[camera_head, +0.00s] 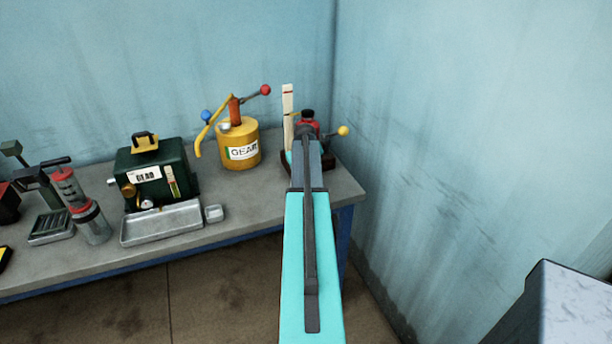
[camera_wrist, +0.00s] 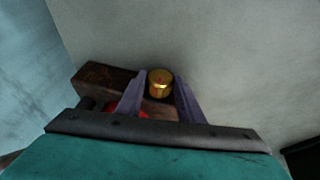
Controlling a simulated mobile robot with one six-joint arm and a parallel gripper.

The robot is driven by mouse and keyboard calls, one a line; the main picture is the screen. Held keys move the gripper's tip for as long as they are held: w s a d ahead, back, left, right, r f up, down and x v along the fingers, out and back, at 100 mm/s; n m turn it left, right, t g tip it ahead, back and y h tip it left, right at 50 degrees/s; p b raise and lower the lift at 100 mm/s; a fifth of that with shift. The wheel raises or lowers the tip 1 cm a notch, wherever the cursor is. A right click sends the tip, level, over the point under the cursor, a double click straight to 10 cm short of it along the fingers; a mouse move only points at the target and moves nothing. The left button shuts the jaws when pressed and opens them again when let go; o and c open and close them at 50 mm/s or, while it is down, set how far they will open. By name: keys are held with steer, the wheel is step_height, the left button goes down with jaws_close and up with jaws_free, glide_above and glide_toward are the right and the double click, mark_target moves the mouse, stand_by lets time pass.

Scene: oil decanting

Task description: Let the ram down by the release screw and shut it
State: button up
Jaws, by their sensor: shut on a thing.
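The jack (camera_head: 314,125) stands at the right end of the bench, with a red body and a black top. A lever with a yellow ball (camera_head: 343,131) sticks out to its right. My gripper (camera_head: 304,136) reaches its near side, and my arm hides most of it. In the wrist view my gripper (camera_wrist: 161,88) has its two fingers on either side of a round brass knob (camera_wrist: 160,82), which looks like the release screw. A bit of red body (camera_wrist: 113,107) shows low behind the fingers. How far the ram is raised cannot be made out.
A pale upright scale (camera_head: 288,105) stands just left of the jack. A dark wooden base (camera_wrist: 100,80) lies under it. A yellow gear-oil can (camera_head: 241,150), a green oil tank (camera_head: 160,165) and a metal tray (camera_head: 160,224) stand further left. The wall is close on the right.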

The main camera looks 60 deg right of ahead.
stand_by(0.3)
steer(key=o, duration=1.1)
steer(key=shift+a+r, duration=0.1)
steer(key=shift+r, duration=0.05)
steer(key=shift+a+b+v, duration=0.15)
steer(key=shift+b+v, duration=0.7)
steer(key=shift+v, duration=2.5)
steer(key=shift+a+b+v, duration=0.15)
steer(key=shift+b+v, duration=0.7)
steer(key=shift+v, duration=2.5)
steer(key=shift+w, duration=0.1)
